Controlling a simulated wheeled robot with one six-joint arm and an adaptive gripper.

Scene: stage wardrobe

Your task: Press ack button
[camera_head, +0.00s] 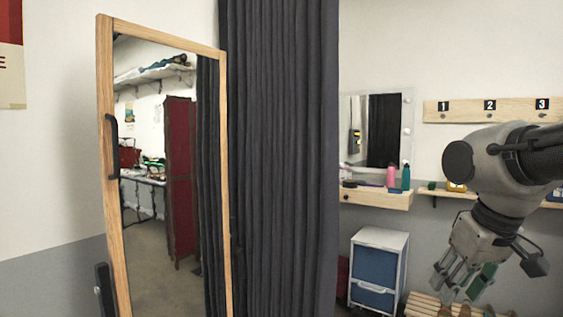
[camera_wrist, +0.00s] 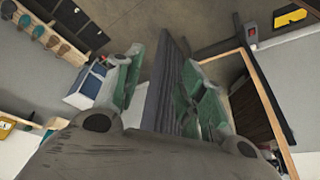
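I cannot make out an ack button for certain in either view. In the wrist view a small red patch (camera_wrist: 252,30) sits on a dark grey piece at the upper right; I cannot tell whether it is a button. My gripper (camera_head: 464,283) hangs at the right of the head view, pointing down, in front of the shelf wall. In the wrist view my gripper (camera_wrist: 163,62) has its two green-padded fingers apart, with nothing held between them. The dark curtain shows behind the gap.
A wood-framed mirror (camera_head: 102,180) stands at the left, beside a dark curtain (camera_head: 280,150). A blue-and-white drawer unit (camera_head: 378,268) stands on the floor beneath a wooden shelf (camera_head: 375,198) with bottles. A numbered hook board (camera_head: 467,111) hangs behind my arm. A yellow patch (camera_wrist: 290,17) shows at upper right.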

